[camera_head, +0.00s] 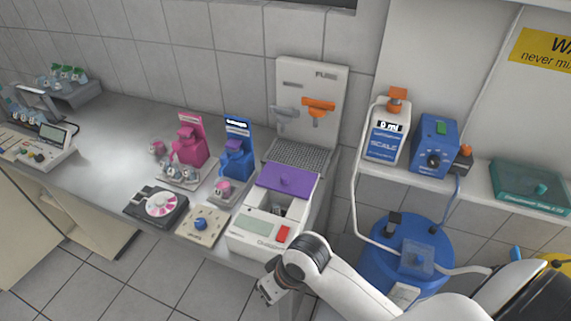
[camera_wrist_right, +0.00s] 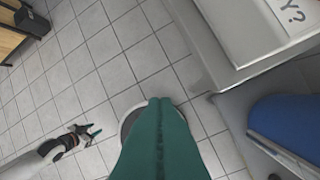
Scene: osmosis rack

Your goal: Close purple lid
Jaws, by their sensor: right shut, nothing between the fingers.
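The purple lid (camera_head: 287,179) is at the back top of a white machine (camera_head: 262,232) with a red button, in the head view. My right gripper (camera_head: 268,291) is in front of and below the machine, apart from the lid. In the right wrist view its green fingers (camera_wrist_right: 160,103) are together and empty, above the floor.
A pink dispenser (camera_head: 190,142) and a blue dispenser (camera_head: 236,150) stand left of the machine. A round dial device (camera_head: 157,203) and a beige knob box (camera_head: 202,225) sit at the counter's front edge. A blue tank (camera_head: 400,258) stands to the right, below a shelf.

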